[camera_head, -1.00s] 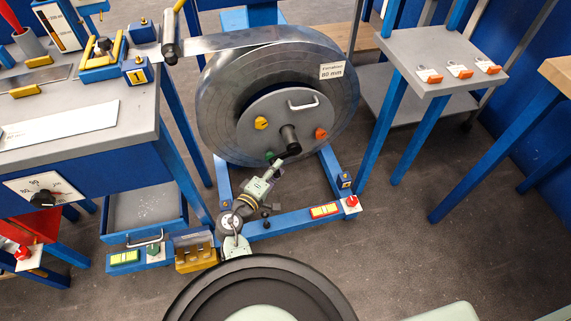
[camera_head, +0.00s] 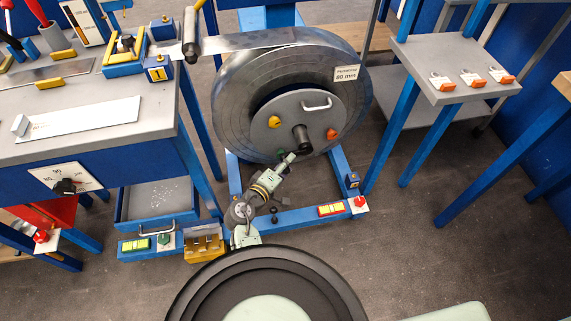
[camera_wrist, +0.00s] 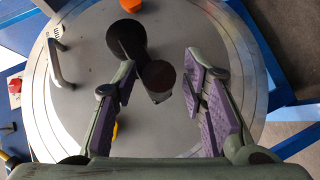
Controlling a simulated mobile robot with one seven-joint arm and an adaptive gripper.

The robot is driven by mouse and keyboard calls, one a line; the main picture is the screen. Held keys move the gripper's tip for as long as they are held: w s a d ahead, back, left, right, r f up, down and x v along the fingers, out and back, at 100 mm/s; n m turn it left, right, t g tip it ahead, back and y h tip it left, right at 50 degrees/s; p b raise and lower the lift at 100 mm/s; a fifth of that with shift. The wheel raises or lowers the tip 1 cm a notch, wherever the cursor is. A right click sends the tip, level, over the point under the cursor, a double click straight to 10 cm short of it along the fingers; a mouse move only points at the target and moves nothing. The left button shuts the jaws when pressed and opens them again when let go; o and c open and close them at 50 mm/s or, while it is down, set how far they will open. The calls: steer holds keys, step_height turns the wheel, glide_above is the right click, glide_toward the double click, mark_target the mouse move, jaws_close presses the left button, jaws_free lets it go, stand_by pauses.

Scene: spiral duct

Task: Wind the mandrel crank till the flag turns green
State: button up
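The round grey mandrel plate (camera_head: 292,122) sits in the middle of a large sheet-metal coil (camera_head: 235,85). A black hub (camera_head: 301,138) sticks out of it, and also shows in the wrist view (camera_wrist: 125,38). In the wrist view a short dark crank arm runs from the hub to a dark round crank knob (camera_wrist: 158,77). My gripper (camera_head: 288,158) is at the lower side of the hub. In the wrist view its purple-padded fingers (camera_wrist: 161,75) are open, with the knob between them and a gap on the right. I cannot make out a flag for certain.
The plate carries a grey handle (camera_head: 316,104), a yellow knob (camera_head: 274,122) and an orange knob (camera_head: 331,134). A workbench (camera_head: 90,120) is at left, a grey shelf (camera_head: 452,65) at right.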

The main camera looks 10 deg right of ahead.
step_height(320, 180, up, 10)
steer(key=shift+r, duration=0.1)
stand_by(0.4)
